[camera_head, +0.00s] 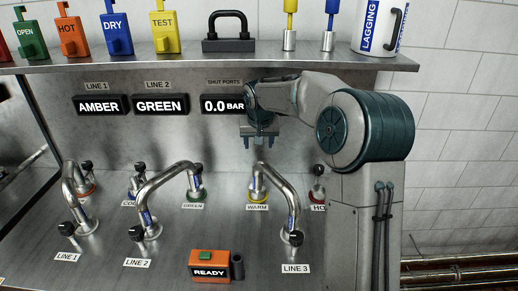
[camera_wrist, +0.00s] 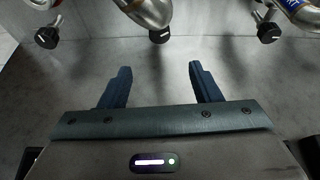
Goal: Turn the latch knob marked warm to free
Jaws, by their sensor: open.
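The WARM label (camera_head: 257,207) sits below a port with a yellow ring (camera_head: 257,198). The end of the bent LINE 3 pipe (camera_head: 283,190) is on that port. The small latch knob there is partly hidden behind the pipe top, so its angle cannot be told. My gripper (camera_head: 261,142) is above and behind this port, pointing down, in front of the back panel. In the wrist view its two fingers (camera_wrist: 160,70) are apart with nothing between them. Black knobs (camera_wrist: 160,36) and pipe ends show beyond the fingertips; I cannot tell which one is WARM.
The LINE 2 pipe (camera_head: 160,185) ends at the green port on the left. The HOT port (camera_head: 318,196) is on the right, close to my arm. A shelf (camera_head: 210,62) with tags and a padlock runs above. An orange READY box (camera_head: 209,267) stands in front.

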